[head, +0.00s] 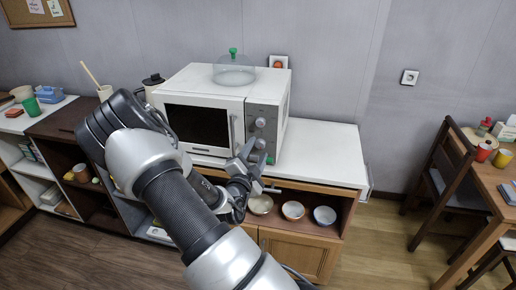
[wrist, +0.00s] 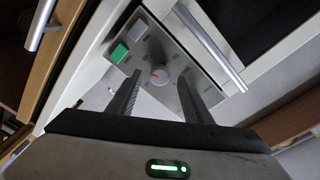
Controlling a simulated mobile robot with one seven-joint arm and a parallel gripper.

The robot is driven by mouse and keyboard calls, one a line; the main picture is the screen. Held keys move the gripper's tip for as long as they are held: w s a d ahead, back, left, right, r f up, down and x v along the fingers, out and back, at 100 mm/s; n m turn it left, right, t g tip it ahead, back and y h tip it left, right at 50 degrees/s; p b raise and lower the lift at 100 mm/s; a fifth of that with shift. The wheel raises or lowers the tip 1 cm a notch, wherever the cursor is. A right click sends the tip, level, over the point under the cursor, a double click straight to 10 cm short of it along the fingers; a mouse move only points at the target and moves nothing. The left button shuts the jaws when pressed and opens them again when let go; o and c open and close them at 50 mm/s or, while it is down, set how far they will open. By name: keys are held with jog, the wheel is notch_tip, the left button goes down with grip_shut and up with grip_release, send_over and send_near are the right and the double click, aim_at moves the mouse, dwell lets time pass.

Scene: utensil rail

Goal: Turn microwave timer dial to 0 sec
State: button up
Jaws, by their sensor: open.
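The white microwave (head: 205,82) stands on the white counter with its door shut. Its grey control panel (head: 266,104) on the right carries an upper dial (head: 261,123) and a lower dial (head: 260,143). I cannot tell from labels which is the timer. My gripper (head: 251,157) is open in front of the lower part of the panel.
The microwave door handle (wrist: 212,48) runs close to the panel. Below the counter (head: 330,152), a shelf holds several bowls (head: 293,210). A glass dome (head: 234,72) sits on top of the microwave. A chair and table (head: 490,180) stand at the right.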

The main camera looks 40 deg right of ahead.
jog(key=shift+x, duration=0.95)
jog(key=shift+c, duration=0.3)
jog(key=c, duration=1)
jog(key=shift+f+n+b, duration=0.1)
jog(key=shift+n+b, duration=0.2)
jog(key=shift+b, duration=0.05)
